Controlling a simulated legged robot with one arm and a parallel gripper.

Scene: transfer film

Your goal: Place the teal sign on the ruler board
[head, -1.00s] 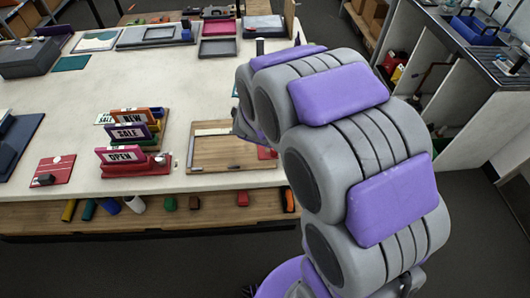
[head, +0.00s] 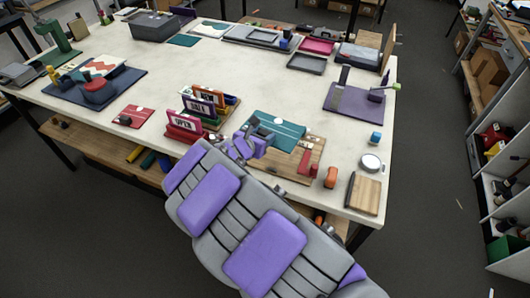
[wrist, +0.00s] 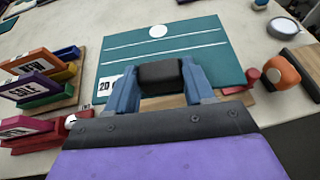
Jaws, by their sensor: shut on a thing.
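The teal sign (head: 285,128) is a flat panel with white lines and a white disc. In the wrist view the sign (wrist: 205,45) fills the middle, just beyond my fingers. My gripper (head: 252,143) is shut on its near edge; in the wrist view my gripper (wrist: 160,76) has a black piece between its blue fingers. The wooden ruler board (head: 313,162) lies beneath, largely covered by the sign in the head view. Its ruler is hidden. I cannot tell whether the sign touches the board.
A rack of coloured signs (head: 203,110) stands left of the ruler board. An orange object (head: 331,177) and a small wooden block (head: 364,194) lie to the right.

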